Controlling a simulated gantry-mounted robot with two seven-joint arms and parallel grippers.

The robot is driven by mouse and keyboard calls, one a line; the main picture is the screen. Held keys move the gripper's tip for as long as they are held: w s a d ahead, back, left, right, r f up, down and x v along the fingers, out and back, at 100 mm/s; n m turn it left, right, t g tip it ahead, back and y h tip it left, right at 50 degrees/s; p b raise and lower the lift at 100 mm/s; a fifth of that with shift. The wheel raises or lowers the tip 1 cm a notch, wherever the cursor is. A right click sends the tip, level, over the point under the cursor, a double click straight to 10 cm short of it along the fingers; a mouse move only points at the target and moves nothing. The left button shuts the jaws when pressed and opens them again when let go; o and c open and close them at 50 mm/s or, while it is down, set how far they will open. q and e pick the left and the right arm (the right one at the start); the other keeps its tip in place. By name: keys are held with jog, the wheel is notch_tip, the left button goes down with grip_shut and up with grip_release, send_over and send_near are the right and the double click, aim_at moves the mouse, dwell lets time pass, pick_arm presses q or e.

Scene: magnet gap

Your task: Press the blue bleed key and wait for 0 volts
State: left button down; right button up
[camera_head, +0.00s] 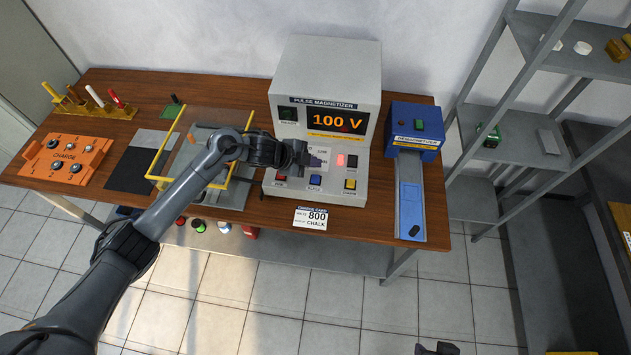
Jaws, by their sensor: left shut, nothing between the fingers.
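The pulse magnetizer (325,75) is a light grey cabinet with a sloped front panel near the middle of the table. Its display (338,121) reads 100 V in orange. The blue bleed key (315,180) sits low on the panel, between a red key (281,175) and a yellow key (350,184). My left gripper (308,155) is shut and empty, in front of the panel. In the picture its tip is just above the blue key; no contact shows. A dark part at the bottom edge (437,348) looks like my right gripper, mostly cut off.
A yellow-framed clear guard (248,160) stands left of the magnetizer, behind my left arm. A blue demagnetizer (414,128) stands to the right. An orange charge tray (68,160) lies far left. A card marked 800 (311,217) is at the front edge.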

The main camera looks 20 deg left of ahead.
aim_at(313, 180)
pick_arm(q)
notch_tip(313, 180, down, 3)
jog(key=shift+r+b, duration=0.1)
jog(key=shift+b, duration=0.9)
jog(key=shift+f+b, duration=0.55)
jog(key=shift+f, duration=0.55)
pick_arm(e)
jog(key=shift+d+f, duration=0.15)
jog(key=shift+f, duration=1.9)
pick_arm(q)
jog(key=shift+f, duration=0.15)
jog(key=shift+f, duration=0.25)
